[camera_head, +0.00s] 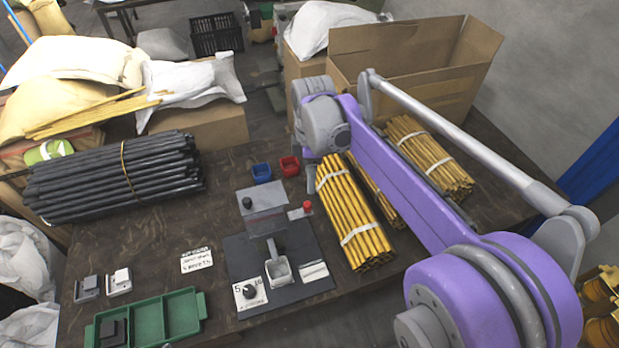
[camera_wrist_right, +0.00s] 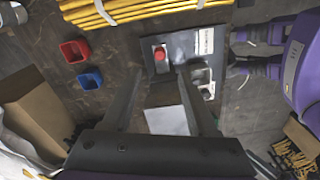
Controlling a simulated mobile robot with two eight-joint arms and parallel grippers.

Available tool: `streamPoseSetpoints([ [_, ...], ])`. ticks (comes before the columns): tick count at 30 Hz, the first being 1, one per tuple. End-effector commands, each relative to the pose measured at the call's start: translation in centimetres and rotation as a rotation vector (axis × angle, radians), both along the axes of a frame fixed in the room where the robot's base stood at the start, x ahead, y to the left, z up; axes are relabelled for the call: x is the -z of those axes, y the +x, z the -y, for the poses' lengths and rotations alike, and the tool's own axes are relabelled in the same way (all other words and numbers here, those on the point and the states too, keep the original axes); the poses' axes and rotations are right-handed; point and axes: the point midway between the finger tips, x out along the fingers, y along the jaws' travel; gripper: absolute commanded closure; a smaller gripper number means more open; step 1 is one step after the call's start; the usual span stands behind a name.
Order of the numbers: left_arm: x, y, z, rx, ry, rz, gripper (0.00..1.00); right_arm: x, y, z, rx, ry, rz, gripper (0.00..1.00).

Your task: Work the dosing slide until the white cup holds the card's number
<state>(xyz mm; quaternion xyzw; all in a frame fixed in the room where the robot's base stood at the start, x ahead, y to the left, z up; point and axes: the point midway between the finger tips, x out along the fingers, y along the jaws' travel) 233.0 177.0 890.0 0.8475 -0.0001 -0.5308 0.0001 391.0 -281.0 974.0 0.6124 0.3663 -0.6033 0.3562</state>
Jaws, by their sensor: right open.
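A card with handwriting (camera_head: 197,261) lies left of the mat, unreadable. My right gripper (camera_wrist_right: 160,68) is open and empty above the device in the wrist view. The red knob (camera_wrist_right: 160,55) shows near its fingertips, apparently beyond them; the cup (camera_wrist_right: 201,79) is right of them. My left gripper is not visible.
A dial plate (camera_head: 250,294) marked 5 and 10 and a white label (camera_head: 314,271) lie on the mat. Blue (camera_head: 262,173) and red (camera_head: 289,166) bins stand behind. Yellow rod bundles (camera_head: 352,215) are right, black rods (camera_head: 115,178) and a green tray (camera_head: 150,318) left.

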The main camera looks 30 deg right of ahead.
Motion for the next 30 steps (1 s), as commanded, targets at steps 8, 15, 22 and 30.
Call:
streamPoseSetpoints([
  [8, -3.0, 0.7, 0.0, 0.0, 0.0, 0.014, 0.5, 0.5, -1.7, 3.0, 0.012, 0.267, 0.133, 0.41],
  [15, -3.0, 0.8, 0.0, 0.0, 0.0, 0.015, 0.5, 1.9, -1.7, 2.9, -0.002, 0.329, 0.186, 0.41],
  [22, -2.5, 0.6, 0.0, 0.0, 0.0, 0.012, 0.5, 5.9, -0.9, 1.5, -0.003, 0.327, 0.185, 0.41],
  [30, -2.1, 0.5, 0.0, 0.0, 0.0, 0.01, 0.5, 9.7, -0.1, 0.1, -0.001, 0.327, 0.185, 0.41],
])
